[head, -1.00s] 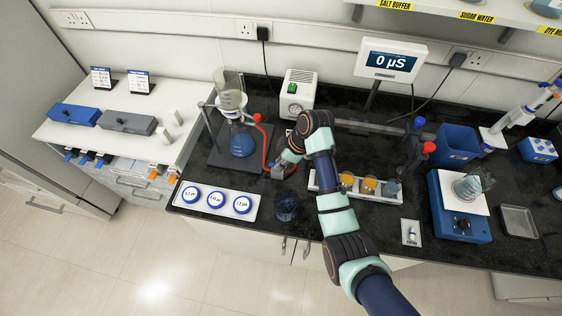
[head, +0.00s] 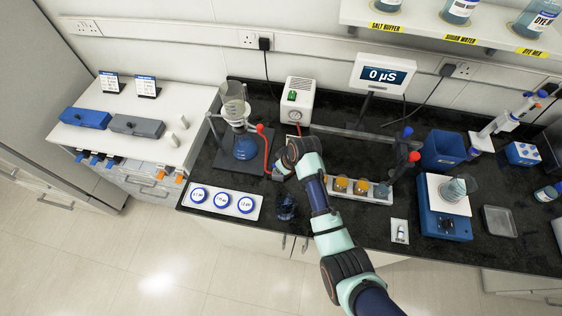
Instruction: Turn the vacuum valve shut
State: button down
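The filter flask (head: 245,147) with blue liquid stands on a dark stand base, with a clear funnel (head: 236,108) above it. A red hose (head: 267,150) runs from a red fitting beside the flask down to the bench near my wrist. The white pump box (head: 297,103) has a green switch and a round gauge. I cannot make out the vacuum valve; the lower hose end, where it may sit, is largely hidden by my wrist. My gripper (head: 280,173) is low at this hose end, mostly hidden by my own arm; its fingers are too small to read.
A white tray (head: 255,208) with several blue-ringed discs lies front left, and a dark glass (head: 287,208) stands beside it. A rack (head: 331,184) of coloured beakers is right of my wrist. A blue balance (head: 442,222) stands farther right.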

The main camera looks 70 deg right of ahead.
jog(key=m+p, duration=0.1)
jog(key=m, duration=0.1)
jog(key=m+h+p, duration=0.1)
jog(key=m+g+p, duration=0.1)
jog(key=m, duration=0.1)
jog(key=shift+w+a+r+m+h, duration=0.2)
jog(key=shift+a+m+h, duration=0.1)
jog(key=shift+h, duration=0.1)
jog(key=m+g+p, duration=0.1)
jog(key=m, duration=0.2)
jog(key=shift+w+f+h, duration=0.1)
jog(key=shift+w+h, duration=0.05)
jog(key=shift+h, duration=0.15)
jog(key=shift+w+m+g, duration=0.1)
jog(key=shift+m+g, duration=0.5)
jog(key=shift+m, duration=1)
jog(key=c, duration=1.2)
grip_release()
jog(key=shift+f, duration=0.1)
jog(key=shift+a, duration=0.1)
jog(key=w+v, duration=0.1)
jog(key=v, duration=1.1)
jog(key=shift+s, duration=0.4)
